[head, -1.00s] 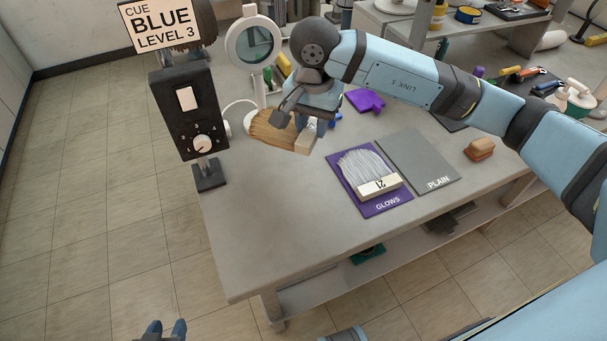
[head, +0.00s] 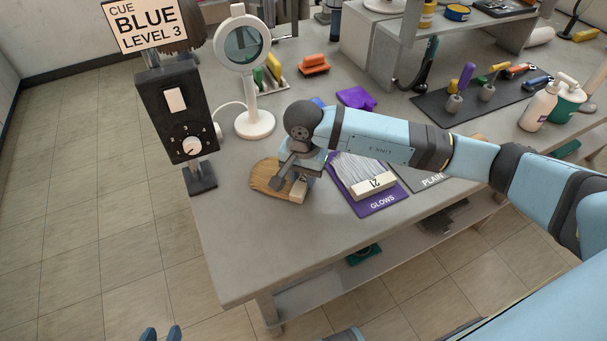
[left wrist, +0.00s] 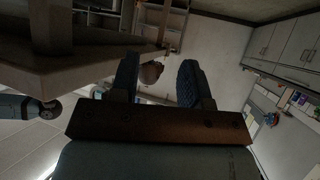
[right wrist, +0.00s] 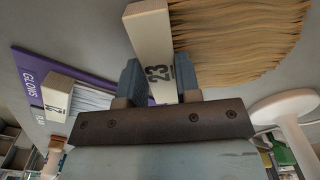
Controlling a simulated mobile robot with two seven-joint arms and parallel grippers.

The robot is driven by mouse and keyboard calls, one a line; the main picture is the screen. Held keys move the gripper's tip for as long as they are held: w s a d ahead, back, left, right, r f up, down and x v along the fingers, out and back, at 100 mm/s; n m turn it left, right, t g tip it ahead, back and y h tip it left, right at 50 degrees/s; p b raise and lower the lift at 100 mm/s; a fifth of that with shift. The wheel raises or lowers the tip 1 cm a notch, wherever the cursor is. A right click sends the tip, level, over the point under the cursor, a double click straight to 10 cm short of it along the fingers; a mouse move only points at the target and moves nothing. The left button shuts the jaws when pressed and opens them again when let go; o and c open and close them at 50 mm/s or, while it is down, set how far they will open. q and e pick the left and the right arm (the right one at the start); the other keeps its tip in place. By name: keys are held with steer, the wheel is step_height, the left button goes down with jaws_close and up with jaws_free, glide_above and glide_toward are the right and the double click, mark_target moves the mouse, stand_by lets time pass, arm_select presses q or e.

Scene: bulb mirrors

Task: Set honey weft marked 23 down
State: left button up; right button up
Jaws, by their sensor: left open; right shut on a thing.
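The honey weft (head: 269,181) is a tan fringe on a pale bar; the bar's number 23 reads clearly in the right wrist view (right wrist: 158,73). My right gripper (head: 301,182) is shut on its bar, at the left part of the bench. I cannot tell whether the weft touches the bench top. A grey-white weft marked 21 (head: 374,185) lies on the purple GLOWS mat (head: 383,204). The grey PLAIN mat (head: 428,181) is right of it, partly hidden by my right arm. My left gripper (head: 161,334) is open and empty, low at the picture's bottom edge, off the bench.
A white ring magnifier (head: 254,124) stands behind the weft. A black control box (head: 177,113) with a dial stands at the bench's left edge, under a sign reading CUE BLUE LEVEL 3 (head: 145,25). The bench front (head: 250,245) is clear.

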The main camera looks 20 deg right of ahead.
steer(key=shift+r, duration=0.1)
steer(key=shift+f, duration=0.2)
steer(key=o, duration=0.9)
steer(key=shift+r, duration=0.55)
step_height(320, 180, up, 11)
steer(key=shift+r+p, duration=0.2)
steer(key=shift+p, duration=0.25)
